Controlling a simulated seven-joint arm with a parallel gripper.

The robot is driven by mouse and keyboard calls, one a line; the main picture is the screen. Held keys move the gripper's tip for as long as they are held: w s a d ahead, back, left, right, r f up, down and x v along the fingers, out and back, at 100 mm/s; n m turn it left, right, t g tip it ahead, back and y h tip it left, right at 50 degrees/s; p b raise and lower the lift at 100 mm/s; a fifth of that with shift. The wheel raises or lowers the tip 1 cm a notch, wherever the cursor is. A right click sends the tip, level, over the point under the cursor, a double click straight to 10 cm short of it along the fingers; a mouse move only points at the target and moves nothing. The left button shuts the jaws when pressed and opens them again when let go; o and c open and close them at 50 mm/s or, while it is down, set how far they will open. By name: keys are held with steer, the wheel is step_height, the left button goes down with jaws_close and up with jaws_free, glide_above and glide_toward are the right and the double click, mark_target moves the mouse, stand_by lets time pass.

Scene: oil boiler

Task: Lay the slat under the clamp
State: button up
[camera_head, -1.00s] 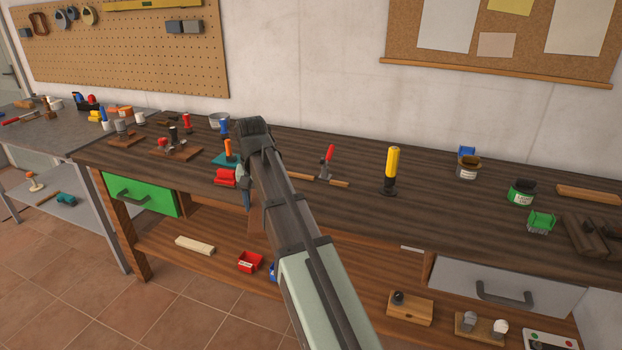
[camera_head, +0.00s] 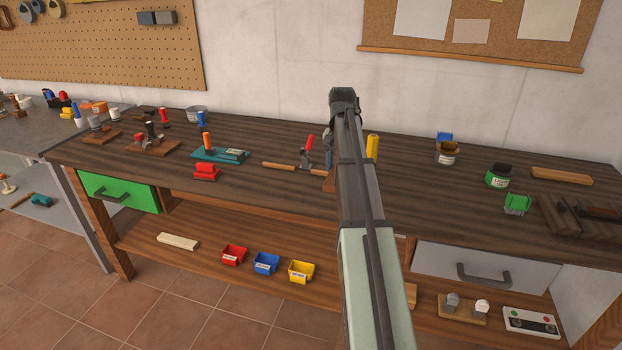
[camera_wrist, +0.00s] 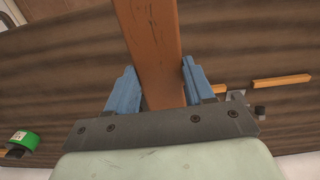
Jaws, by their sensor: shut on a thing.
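My gripper (camera_wrist: 158,68) is shut on a reddish-brown wooden slat (camera_wrist: 149,35), which runs up out of the wrist view between the blue fingers. In the head view only a small brown part of the slat (camera_head: 328,182) shows beside my arm. The clamp (camera_head: 306,153), with an upright red handle, stands on the bench just left of my gripper. Light wooden strips (camera_head: 278,166) lie at its base. In the wrist view the clamp (camera_wrist: 237,97) is right of the fingers and partly hidden. The slat is apart from the clamp.
A yellow-handled tool (camera_head: 372,146) stands behind my arm on the dark bench (camera_head: 260,190). Left are a teal tool (camera_head: 220,154) and a red block (camera_head: 206,171). Small bins sit on the lower shelf.

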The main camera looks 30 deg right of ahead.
steer(key=w+d, duration=0.2)
steer(key=w+d+r, duration=0.1)
steer(key=w+d, duration=0.1)
steer(key=shift+d, duration=0.35)
steer(key=shift+f, duration=5)
steer(key=shift+f, duration=0.15)
steer(key=o, duration=1.1)
step_height(320, 180, up, 11)
steer(key=shift+r, duration=0.15)
steer(key=shift+o, duration=0.6)
steer(key=shift+r, duration=0.55)
